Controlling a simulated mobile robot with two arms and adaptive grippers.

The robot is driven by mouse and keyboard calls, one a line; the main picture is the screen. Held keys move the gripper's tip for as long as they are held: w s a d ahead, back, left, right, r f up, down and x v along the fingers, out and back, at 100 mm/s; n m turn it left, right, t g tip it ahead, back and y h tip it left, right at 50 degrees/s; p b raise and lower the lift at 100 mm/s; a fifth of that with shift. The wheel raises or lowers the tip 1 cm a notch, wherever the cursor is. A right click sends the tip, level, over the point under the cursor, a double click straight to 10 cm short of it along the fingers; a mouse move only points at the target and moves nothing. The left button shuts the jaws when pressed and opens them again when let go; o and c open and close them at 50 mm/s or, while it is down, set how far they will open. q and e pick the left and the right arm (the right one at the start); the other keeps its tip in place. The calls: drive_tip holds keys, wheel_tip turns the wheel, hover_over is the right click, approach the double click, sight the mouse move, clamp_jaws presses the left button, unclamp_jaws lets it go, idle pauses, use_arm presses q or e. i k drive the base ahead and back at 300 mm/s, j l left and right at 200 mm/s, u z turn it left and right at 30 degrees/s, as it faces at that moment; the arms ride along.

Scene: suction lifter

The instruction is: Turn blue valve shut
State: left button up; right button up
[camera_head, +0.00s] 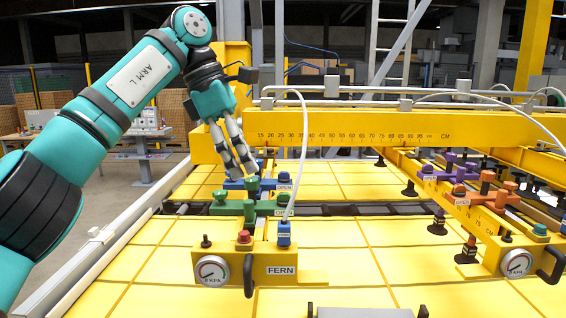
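The blue valve (236,185) has a low, wide handle on the yellow beam, just behind a green valve (240,207). A white OPEN label (284,187) sits at the right of the blue valve. My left gripper (242,170) reaches down from the upper left, with its grey fingertips just above the blue handle. The fingers show a narrow gap between them and seem to hold nothing. Whether they touch the handle is unclear. The green valve and the fingers hide part of the blue valve. My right gripper is not in view.
A FERN gauge block (262,268) with a black hook stands in front of the valves. A white hose (304,130) arches close to their right. Purple (447,174) and orange (486,194) valves sit on the right beam. A yellow ruled crossbeam (370,128) runs behind.

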sight(284, 176)
drive_tip(key=i, duration=1.35)
